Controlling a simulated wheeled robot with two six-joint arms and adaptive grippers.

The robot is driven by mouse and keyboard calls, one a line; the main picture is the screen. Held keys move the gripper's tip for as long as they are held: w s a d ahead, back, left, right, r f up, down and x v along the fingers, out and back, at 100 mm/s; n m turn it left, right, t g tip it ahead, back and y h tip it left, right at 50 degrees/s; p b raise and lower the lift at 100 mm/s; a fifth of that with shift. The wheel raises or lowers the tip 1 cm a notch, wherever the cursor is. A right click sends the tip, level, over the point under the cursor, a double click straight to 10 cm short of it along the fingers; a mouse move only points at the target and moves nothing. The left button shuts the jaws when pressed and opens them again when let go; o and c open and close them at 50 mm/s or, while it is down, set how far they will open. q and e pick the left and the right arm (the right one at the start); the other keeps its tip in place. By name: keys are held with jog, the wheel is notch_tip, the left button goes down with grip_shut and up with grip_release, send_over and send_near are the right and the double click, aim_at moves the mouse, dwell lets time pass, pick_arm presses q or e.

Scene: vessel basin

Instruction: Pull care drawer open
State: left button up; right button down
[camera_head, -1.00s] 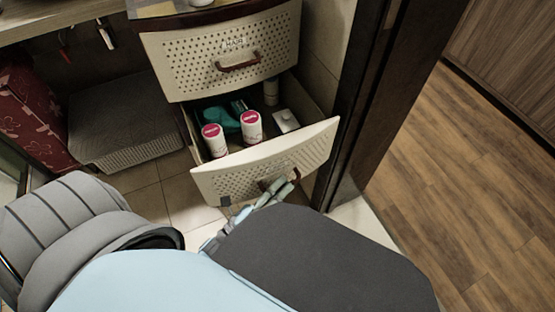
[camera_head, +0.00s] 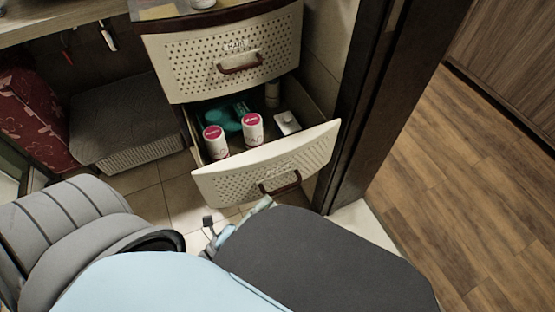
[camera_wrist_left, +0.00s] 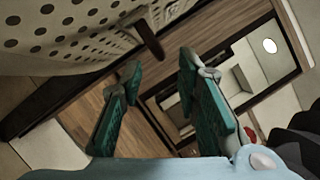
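The lower drawer (camera_head: 228,188), cream with a perforated front, stands pulled out. Its label is too blurred to read, so I cannot confirm that it is the care drawer. Its dark curved handle (camera_head: 281,184) is uncovered; a dark handle also shows in the left wrist view (camera_wrist_left: 149,38). My left gripper (camera_head: 237,214) is just below the drawer front, apart from the handle. In the left wrist view its two green-padded fingers (camera_wrist_left: 158,72) are spread with nothing between them. My right gripper is not in view.
Two white containers with pink lids (camera_head: 252,128), a teal item (camera_head: 222,119) and a white box (camera_head: 287,123) are in the drawer. A closed perforated drawer (camera_head: 220,60) is above. A dark door frame (camera_head: 372,95) stands close on the right. A woven box (camera_head: 125,130) is left.

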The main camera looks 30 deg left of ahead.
pick_arm(q)
jog(key=v, duration=0.6)
